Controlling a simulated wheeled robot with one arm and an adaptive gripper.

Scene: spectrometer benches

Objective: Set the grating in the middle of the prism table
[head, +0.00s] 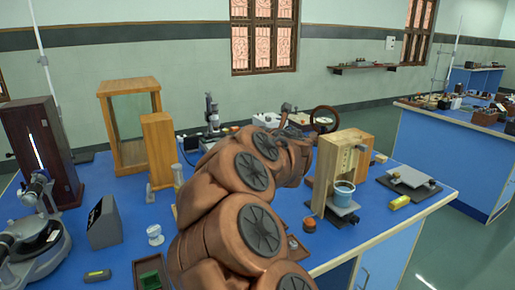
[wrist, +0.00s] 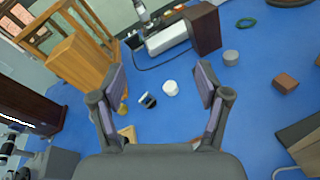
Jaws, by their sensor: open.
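My gripper (wrist: 160,82) is open in the wrist view, with nothing between its fingers. In the head view my arm hides most of it. I cannot surely pick out the grating in either view. A small black-and-white piece (wrist: 148,100) and a white round piece (wrist: 170,88) lie on the bench beyond the fingers, apart from them. The spectrometer (head: 36,245) stands at the left edge of the head view, partly cut off. Its prism table cannot be told clearly there. Part of the spectrometer also shows at the lower left of the wrist view (wrist: 10,143).
A wooden frame (head: 130,112), a wooden block (head: 158,150) and a dark lamp housing (head: 40,150) stand on the blue bench. A wooden stand (head: 343,160) with a blue-banded beaker (head: 344,192) is to my arm's right. Bare bench shows mid-wrist view.

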